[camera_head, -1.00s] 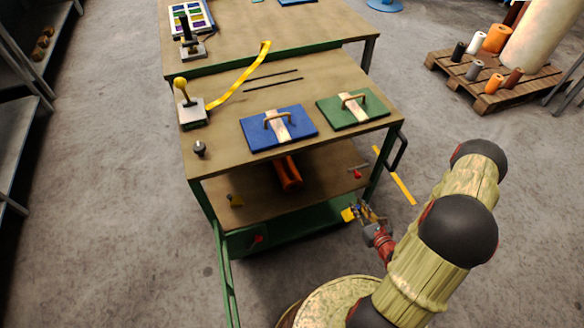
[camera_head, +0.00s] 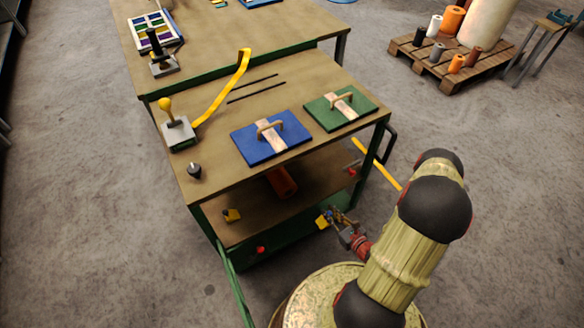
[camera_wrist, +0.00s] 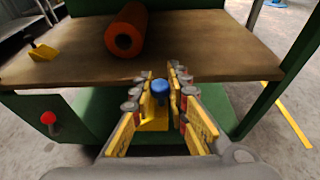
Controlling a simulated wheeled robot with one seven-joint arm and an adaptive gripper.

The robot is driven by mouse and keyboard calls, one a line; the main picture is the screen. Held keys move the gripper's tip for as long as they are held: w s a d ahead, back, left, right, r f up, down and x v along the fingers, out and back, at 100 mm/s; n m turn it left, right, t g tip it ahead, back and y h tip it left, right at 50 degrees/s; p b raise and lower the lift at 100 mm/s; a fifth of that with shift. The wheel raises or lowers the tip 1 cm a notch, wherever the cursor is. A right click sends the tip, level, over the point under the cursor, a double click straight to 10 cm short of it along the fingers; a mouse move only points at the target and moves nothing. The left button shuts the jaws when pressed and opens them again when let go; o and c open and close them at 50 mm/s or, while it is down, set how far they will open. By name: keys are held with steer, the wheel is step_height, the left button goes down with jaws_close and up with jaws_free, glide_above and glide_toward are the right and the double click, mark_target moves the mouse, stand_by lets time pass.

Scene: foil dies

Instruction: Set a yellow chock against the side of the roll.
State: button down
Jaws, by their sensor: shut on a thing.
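The roll (camera_head: 281,182) is a dark orange cylinder lying on the cart's lower shelf; its hollow end faces me in the wrist view (camera_wrist: 124,42). My gripper (camera_head: 332,217) is at the shelf's front right, shut on a yellow chock (camera_wrist: 154,123) with a blue knob (camera_wrist: 160,88). That chock is in front of the shelf edge in the wrist view, right of the roll and apart from it. A second yellow chock (camera_head: 232,215) with a dark knob sits on the shelf left of the roll, a gap between them; it also shows in the wrist view (camera_wrist: 42,51).
The cart's wooden top (camera_head: 212,172) overhangs the shelf (camera_head: 250,228). A green leg (camera_wrist: 303,50) stands right of the opening. A red knob (camera_wrist: 48,118) is on the front, below the shelf. The shelf right of the roll is clear in the wrist view.

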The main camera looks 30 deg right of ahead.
steer(key=w+b, duration=0.1)
steer(key=w, duration=0.8)
steer(key=w+a+b, duration=0.1)
steer(key=w, duration=0.8)
steer(key=w+b, duration=0.2)
steer(key=w, duration=0.8)
steer(key=shift+a, duration=0.2)
steer(key=shift+s+f, duration=0.1)
steer(key=shift+f, duration=0.25)
steer(key=shift+r, duration=0.1)
steer(key=c, duration=2)
jaws_free()
